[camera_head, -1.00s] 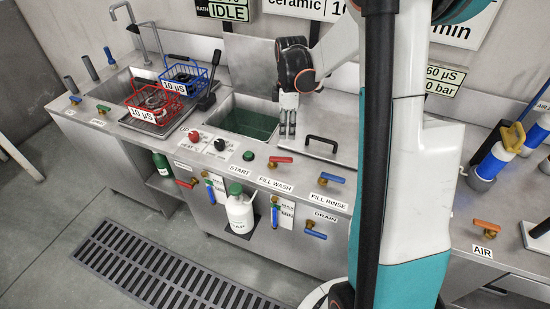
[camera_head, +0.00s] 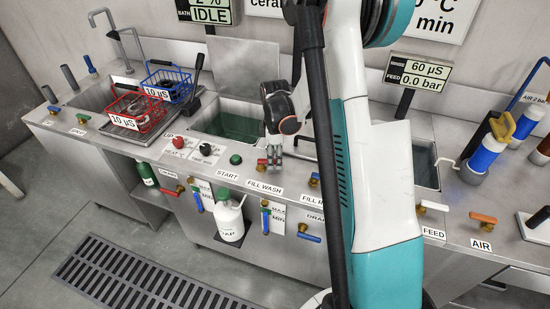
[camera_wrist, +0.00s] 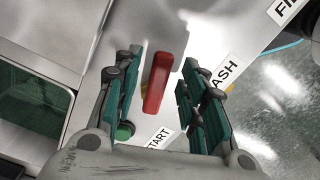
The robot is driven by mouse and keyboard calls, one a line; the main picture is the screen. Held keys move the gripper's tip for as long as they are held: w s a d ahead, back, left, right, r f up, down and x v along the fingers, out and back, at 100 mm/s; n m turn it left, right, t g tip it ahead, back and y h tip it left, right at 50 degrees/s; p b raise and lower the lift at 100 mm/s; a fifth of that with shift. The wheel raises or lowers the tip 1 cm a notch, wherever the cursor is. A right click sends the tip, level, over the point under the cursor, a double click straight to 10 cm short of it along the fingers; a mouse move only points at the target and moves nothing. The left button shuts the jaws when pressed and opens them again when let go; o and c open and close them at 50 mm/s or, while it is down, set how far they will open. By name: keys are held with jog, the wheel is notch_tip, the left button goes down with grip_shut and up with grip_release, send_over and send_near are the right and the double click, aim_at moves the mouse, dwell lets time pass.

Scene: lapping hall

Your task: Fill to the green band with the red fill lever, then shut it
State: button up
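The red fill lever (camera_wrist: 156,83), beside the FILL WASH label, lies between the two fingers of my gripper (camera_wrist: 162,78) in the wrist view. The fingers are open, with gaps on both sides of it. In the head view my gripper (camera_head: 274,158) is over the front ledge and hides most of the lever. The wash tank (camera_head: 228,124) holds green liquid. Two sight gauges with MAX and MIN labels are on the front panel, one on the left (camera_head: 197,198) and one on the right (camera_head: 265,218); their green bands and levels are too small to read.
A green START button (camera_head: 236,159) sits left of the lever, with black (camera_head: 206,149) and red (camera_head: 179,142) knobs farther left. A blue DRAIN lever (camera_head: 309,237) is on the front panel.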

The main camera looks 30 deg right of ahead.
grip_shut()
jog(key=shift+s+a+m+b, duration=0.15)
jog(key=shift+s+a+m, duration=0.15)
jog(key=shift+m, duration=0.65)
jog(key=shift+s+a+m+b, duration=0.15)
jog(key=shift+s+a+m, duration=0.15)
jog(key=shift+m, duration=0.65)
grip_release()
jog(key=shift+r, duration=0.15)
notch_tip(320, 180, up, 12)
